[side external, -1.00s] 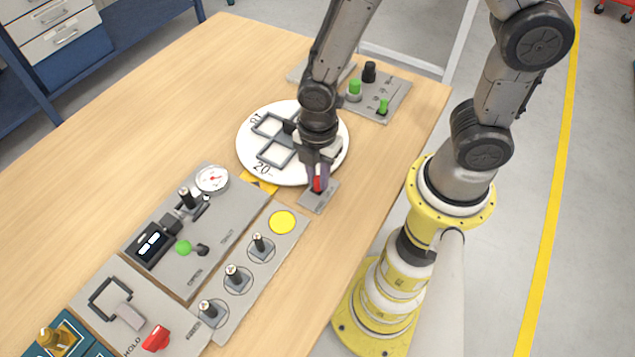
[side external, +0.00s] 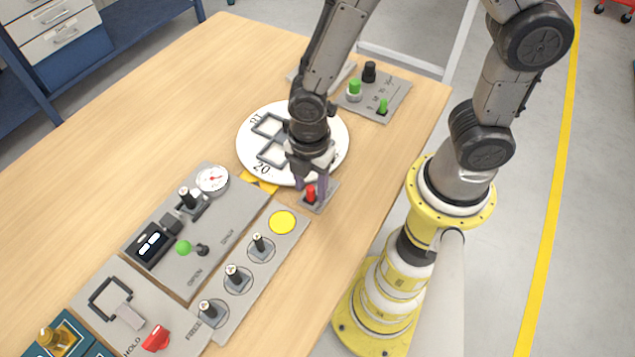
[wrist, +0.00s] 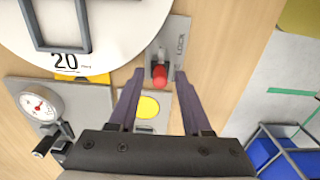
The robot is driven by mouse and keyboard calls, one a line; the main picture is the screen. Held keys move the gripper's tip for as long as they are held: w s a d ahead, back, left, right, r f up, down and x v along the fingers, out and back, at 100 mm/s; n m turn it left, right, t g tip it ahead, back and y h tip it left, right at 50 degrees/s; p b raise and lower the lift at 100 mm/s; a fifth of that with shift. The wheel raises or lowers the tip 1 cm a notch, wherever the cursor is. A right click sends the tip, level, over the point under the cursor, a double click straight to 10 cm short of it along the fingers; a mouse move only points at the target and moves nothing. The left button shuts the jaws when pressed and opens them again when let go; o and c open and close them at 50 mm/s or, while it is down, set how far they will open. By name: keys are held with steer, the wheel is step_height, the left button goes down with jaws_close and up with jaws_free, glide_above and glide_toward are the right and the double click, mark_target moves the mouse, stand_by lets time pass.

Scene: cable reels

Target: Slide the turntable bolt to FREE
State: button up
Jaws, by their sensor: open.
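The turntable bolt is a red knob (side external: 311,195) on a small grey plate (side external: 328,193) beside the white turntable (side external: 254,143). In the wrist view the knob (wrist: 160,73) sits at the near end of a dark slot, with the word LOCK on the plate (wrist: 181,30) by the slot's far part. No FREE label is legible. My gripper (side external: 310,190) is open over the plate. In the wrist view its fingertips (wrist: 160,76) stand on either side of the knob, with a gap visible on both sides.
A yellow pointer (side external: 261,184) lies at the turntable's edge. A panel with a yellow disc (side external: 283,222) and several toggle levers is close on the left. A plate with green and black knobs (side external: 378,100) stands behind. Bare table lies to the right.

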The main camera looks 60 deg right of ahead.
mark_target(311, 188)
step_height(311, 188, up, 7)
steer(key=shift+r, duration=0.1)
stand_by(0.3)
stand_by(1.0)
